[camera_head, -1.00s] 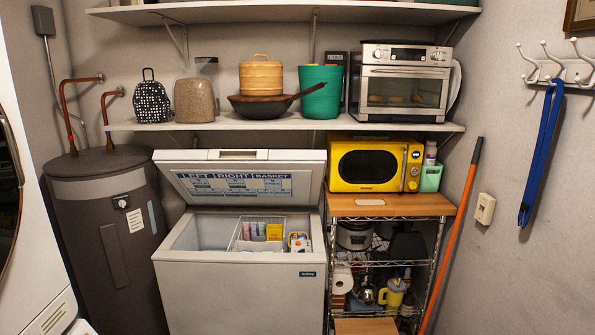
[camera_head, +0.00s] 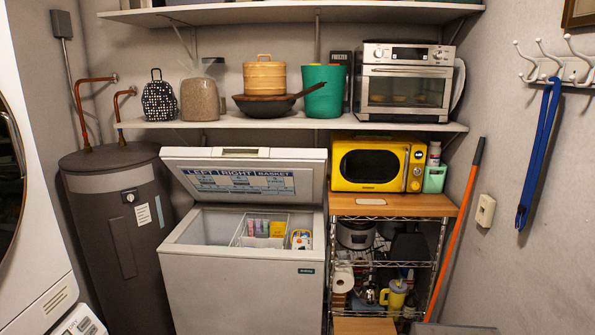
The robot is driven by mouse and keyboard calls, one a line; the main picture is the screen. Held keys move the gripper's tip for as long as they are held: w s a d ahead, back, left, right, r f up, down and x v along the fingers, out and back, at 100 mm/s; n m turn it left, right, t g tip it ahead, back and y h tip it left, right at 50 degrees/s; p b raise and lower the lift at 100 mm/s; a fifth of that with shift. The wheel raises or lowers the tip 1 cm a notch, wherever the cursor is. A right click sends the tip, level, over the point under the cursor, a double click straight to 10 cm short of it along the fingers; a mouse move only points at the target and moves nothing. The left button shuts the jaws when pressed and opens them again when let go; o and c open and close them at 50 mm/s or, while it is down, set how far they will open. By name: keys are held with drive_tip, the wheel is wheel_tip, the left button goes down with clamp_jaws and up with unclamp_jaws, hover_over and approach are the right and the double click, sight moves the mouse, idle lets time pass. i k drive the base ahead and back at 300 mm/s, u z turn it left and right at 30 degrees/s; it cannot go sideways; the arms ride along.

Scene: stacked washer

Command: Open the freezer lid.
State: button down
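The white chest freezer (camera_head: 244,292) stands at the back, between the water heater and the wire rack. Its lid (camera_head: 243,174) is raised and tilted back, with its labelled underside facing me. The opening shows below the lid, with a wire basket (camera_head: 250,238) holding several small packages at the right inside. The lid's upper edge is close to the wall below the shelf. My gripper is not in view.
A dark water heater (camera_head: 120,240) stands left of the freezer. A wire rack (camera_head: 385,265) with a yellow microwave (camera_head: 378,166) on its wooden top stands to the right. A loaded shelf (camera_head: 290,122) runs above the lid. A white machine (camera_head: 30,200) fills the left edge.

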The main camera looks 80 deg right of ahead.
sight(254, 175)
drive_tip(key=u, duration=0.5)
drive_tip(key=k, duration=0.2)
drive_tip(key=u, duration=1.15)
drive_tip(key=k, duration=1.05)
drive_tip(key=z, duration=1.55)
